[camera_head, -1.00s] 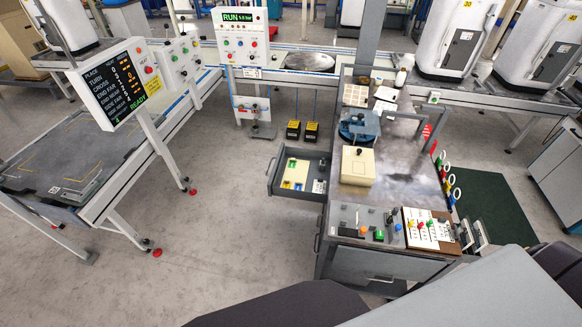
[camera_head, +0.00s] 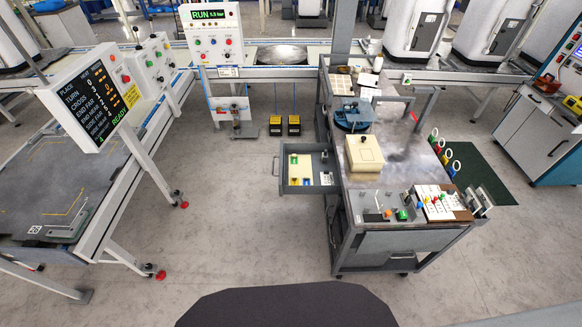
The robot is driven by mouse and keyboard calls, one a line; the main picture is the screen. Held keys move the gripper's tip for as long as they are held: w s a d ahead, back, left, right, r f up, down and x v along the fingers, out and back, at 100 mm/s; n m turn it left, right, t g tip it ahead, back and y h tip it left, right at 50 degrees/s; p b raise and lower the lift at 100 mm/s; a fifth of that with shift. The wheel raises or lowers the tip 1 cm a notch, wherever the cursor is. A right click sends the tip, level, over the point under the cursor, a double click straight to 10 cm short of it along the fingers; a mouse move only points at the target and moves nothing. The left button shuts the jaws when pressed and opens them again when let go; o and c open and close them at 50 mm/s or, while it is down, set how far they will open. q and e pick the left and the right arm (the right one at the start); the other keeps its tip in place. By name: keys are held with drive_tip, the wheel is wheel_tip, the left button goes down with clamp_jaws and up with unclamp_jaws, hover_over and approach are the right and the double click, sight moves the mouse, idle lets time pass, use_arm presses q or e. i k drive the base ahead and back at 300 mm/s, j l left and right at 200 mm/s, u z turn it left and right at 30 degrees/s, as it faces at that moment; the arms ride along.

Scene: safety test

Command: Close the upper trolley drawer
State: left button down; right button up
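The trolley (camera_head: 402,242) stands right of centre, with a grey worktop. Its upper drawer (camera_head: 306,190) is pulled out to the left side, over the free floor. The drawer's handle (camera_head: 276,167) is at its left end. Small yellow, white, green and blue items lie in the drawer. Neither gripper shows in the head view.
The trolley top carries a beige box (camera_head: 364,153), a blue vise-like device (camera_head: 353,118) and a board with coloured knobs (camera_head: 440,203). A bench with a READY display (camera_head: 92,95) stands left. Two yellow-black pedals (camera_head: 285,126) lie behind. The floor (camera_head: 230,235) left of the drawer is clear.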

sight(314, 166)
drive_tip(key=j+z, duration=0.2)
drive_tip(key=j, duration=0.3)
drive_tip(key=j+z, duration=0.2)
drive_tip(key=j, duration=0.3)
drive_tip(key=k+j+z, duration=0.25)
drive_tip(key=j, duration=0.25)
drive_tip(key=i, duration=0.1)
